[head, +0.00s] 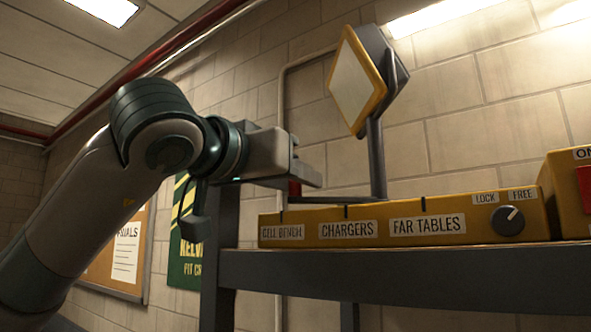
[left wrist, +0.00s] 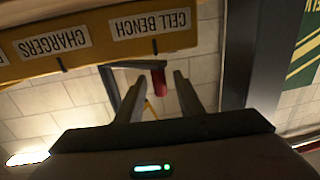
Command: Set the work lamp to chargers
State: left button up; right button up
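The work lamp (head: 357,82) is a pale square panel in a yellow frame on a dark upright post (head: 376,160). From the post's foot a dark lever reaches left to a red grip (head: 295,188), above the CELL BENCH label (head: 282,232). The CHARGERS label (head: 347,230) and FAR TABLES label (head: 428,225) follow to the right. A black knob (head: 509,219) has its pointer towards FREE. My left gripper (head: 308,176) is at the red grip. In the left wrist view, the red grip (left wrist: 160,92) shows between the open fingers, with gaps either side. My right gripper is out of view.
The yellow label box (head: 370,208) sits on a dark shelf (head: 400,268) with a dark upright (head: 220,260) at its left end. Another yellow box with a red part (head: 585,185) stands at the right edge. A block wall is behind.

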pick_arm(q)
jog(key=shift+w+d, duration=0.15)
jog(key=shift+w, duration=0.05)
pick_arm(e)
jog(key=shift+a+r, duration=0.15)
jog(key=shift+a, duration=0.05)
pick_arm(q)
grip_shut()
